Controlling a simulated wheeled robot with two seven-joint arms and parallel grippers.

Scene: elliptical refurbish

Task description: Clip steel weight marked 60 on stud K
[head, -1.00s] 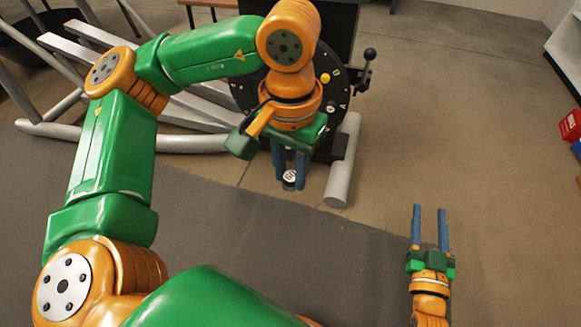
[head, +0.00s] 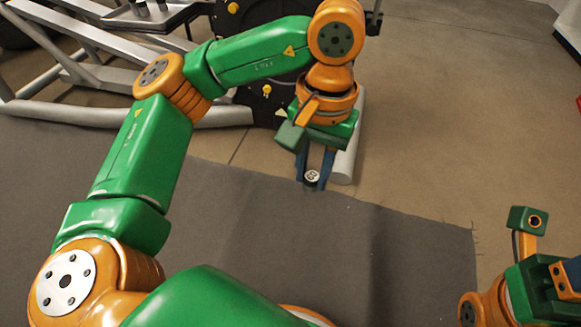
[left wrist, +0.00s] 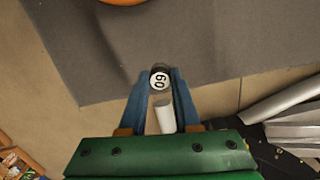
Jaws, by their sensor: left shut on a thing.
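My left gripper (head: 316,172) is shut on the steel weight (head: 311,177), a small dark cylinder with a white top. In the left wrist view the weight (left wrist: 159,79) sits between the blue fingertips and its face reads 60. It is held in the air, clear of the dark disc. The dark disc (head: 257,107) stands behind my left forearm, which hides much of it. Yellow studs (head: 266,90) show on it; I cannot make out which is K. My right gripper (head: 567,278) is partly cut off at the lower right; its fingertips do not show.
Silver frame tubes (head: 120,112) run across the back left. A grey roller (head: 348,140) lies behind my left gripper. A grey mat (head: 400,250) covers the near floor, and bare floor (head: 450,110) lies open to the right.

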